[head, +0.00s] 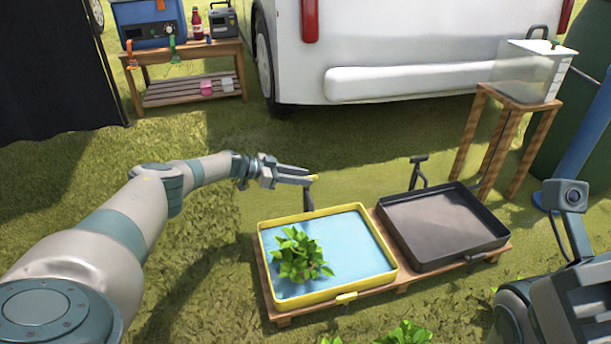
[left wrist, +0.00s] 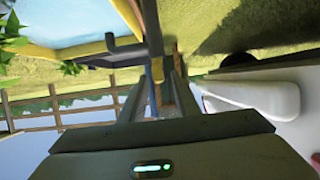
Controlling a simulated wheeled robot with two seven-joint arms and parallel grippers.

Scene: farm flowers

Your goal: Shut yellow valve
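The yellow valve (head: 315,177) is a small yellow handle on top of a dark tap (head: 309,198) behind the yellow tray (head: 378,238). My left gripper (head: 307,178) reaches in from the left, its two fingers apart with a gap between them. Its fingertips are at the yellow handle; I cannot tell whether they touch it.
The yellow tray holds blue water and a leafy plant (head: 300,257). A dark tray (head: 440,225) with its own black tap (head: 418,172) stands beside it on the same wooden stand. A wooden stool (head: 515,95) and a white vehicle (head: 410,50) are behind. Grass at left is clear.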

